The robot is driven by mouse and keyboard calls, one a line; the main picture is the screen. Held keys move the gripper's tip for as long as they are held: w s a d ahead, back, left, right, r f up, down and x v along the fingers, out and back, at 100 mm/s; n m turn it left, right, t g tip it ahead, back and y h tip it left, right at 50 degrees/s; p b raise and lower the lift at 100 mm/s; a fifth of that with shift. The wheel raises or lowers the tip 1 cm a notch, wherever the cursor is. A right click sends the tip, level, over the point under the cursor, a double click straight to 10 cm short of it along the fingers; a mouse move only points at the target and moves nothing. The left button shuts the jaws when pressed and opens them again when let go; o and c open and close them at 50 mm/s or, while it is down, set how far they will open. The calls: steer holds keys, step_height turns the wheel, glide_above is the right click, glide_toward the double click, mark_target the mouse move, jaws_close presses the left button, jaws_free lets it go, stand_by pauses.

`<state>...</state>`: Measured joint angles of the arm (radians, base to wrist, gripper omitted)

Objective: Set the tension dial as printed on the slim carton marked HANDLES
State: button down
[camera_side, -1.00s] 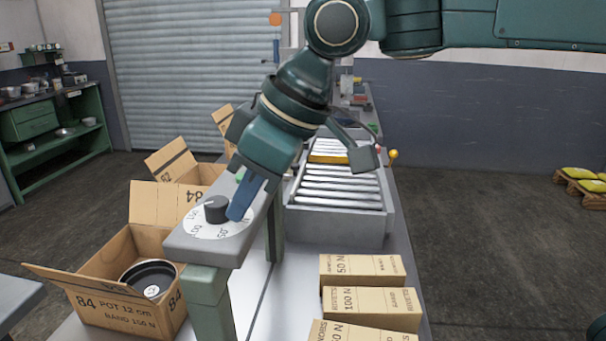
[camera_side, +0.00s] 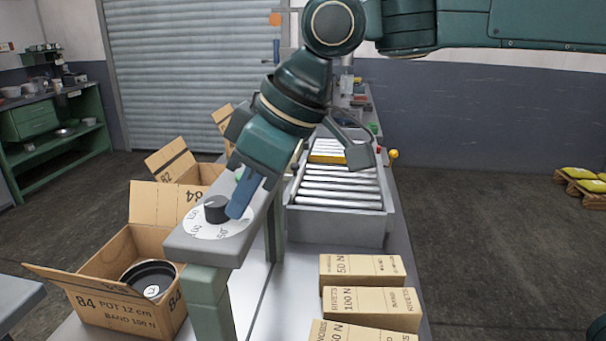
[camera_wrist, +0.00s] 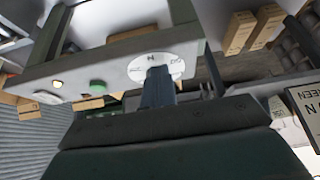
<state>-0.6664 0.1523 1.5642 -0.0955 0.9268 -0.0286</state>
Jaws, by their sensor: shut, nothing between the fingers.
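The tension dial is a black knob (camera_side: 214,210) on a white printed disc (camera_side: 190,227) at the near end of a grey beam. My gripper (camera_side: 238,206) has blue fingers that are shut and empty. They point down just right of the knob; I cannot tell whether they touch it. In the wrist view the fingers (camera_wrist: 158,74) overlap the white disc (camera_wrist: 137,69) and hide most of the knob. Slim cartons lie at the lower right: a 50 N one (camera_side: 360,265), one reading RIVETS 100 N (camera_side: 370,302), and a cut-off one (camera_side: 355,332). I cannot clearly read HANDLES on any.
An open carton (camera_side: 125,310) marked POT 12 cm, BAND 100 N stands left of the beam with a black pot (camera_side: 150,277) inside. A roller conveyor (camera_side: 338,190) runs behind. In the wrist view a green button (camera_wrist: 97,87) sits on the beam (camera_wrist: 75,68).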

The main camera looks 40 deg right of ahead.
steer(key=shift+w+d, duration=0.4)
steer(key=shift+d, duration=0.1)
steer(key=shift+w+d, duration=0.15)
steer(key=shift+w, duration=0.2)
stand_by(0.6)
steer(key=shift+s+d, duration=0.2)
steer(key=shift+d, duration=0.2)
stand_by(0.3)
steer(key=shift+r, duration=2.95)
steer(key=shift+s+a+r, duration=0.55)
steer(key=shift+s+a, duration=0.2)
steer(key=shift+a, duration=0.15)
